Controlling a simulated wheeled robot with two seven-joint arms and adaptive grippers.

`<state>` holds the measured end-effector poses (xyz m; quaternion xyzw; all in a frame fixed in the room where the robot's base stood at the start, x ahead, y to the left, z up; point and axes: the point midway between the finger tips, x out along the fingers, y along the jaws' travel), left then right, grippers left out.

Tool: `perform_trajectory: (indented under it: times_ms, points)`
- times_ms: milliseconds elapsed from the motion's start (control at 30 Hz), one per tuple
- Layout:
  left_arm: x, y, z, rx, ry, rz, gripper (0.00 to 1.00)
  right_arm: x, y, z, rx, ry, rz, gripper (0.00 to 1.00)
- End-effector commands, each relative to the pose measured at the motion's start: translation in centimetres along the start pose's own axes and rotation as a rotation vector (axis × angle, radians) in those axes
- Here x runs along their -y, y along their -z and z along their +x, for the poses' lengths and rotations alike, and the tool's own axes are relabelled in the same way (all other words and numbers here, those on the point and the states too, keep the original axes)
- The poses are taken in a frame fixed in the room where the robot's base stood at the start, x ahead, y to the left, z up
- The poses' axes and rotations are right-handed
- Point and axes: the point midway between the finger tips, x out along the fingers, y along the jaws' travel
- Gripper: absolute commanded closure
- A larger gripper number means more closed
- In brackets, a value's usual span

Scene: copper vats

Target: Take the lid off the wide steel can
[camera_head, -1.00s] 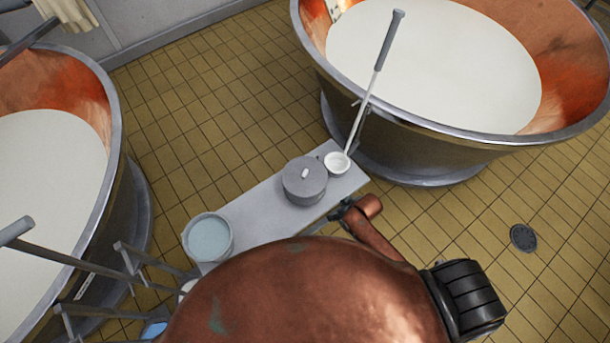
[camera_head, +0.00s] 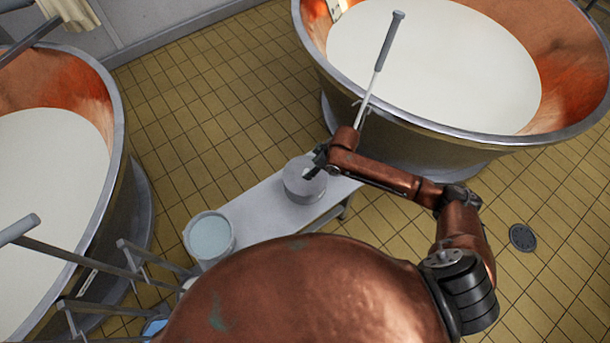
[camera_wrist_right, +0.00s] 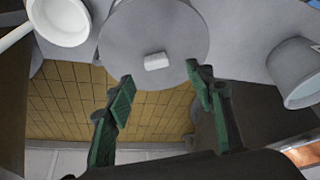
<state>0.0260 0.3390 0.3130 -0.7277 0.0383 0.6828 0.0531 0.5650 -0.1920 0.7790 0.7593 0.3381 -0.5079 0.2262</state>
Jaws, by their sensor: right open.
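The wide steel can (camera_head: 304,190) stands on the narrow bench with its grey lid (camera_head: 296,172) on top. In the right wrist view the round lid (camera_wrist_right: 188,32) shows from above, with a small pale knob (camera_wrist_right: 157,61) on it. My right gripper (camera_head: 316,170) is at the can's upper right side in the head view, partly covering the lid. In the right wrist view my right gripper (camera_wrist_right: 162,85) is open, its green-padded fingers spread to either side of the knob's line, with nothing between them. I cannot tell its height above the lid. My left gripper is not in view.
The bench (camera_head: 262,208) also carries an open pail (camera_head: 209,238) to the left of the can. A white ladle bowl (camera_wrist_right: 62,20) is beside the lid in the wrist view. Large milk vats (camera_head: 440,150) stand behind right and at left (camera_head: 125,200).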

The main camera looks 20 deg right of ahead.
Motion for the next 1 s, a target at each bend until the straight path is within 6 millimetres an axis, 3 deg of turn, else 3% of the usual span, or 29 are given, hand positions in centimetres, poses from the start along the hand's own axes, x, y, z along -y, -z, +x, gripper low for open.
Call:
perform_trajectory:
  times_ms: [500,800,1000]
  points:
    - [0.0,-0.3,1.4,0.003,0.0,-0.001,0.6,-0.6,0.2,6.5,-0.001,0.0,0.002,0.51]
    - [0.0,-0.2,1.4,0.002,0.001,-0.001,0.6,-0.6,0.2,6.8,-0.002,-0.001,0.001,0.51]
    - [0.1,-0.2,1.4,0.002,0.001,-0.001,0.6,-0.6,0.2,6.8,-0.002,-0.001,0.001,0.65]
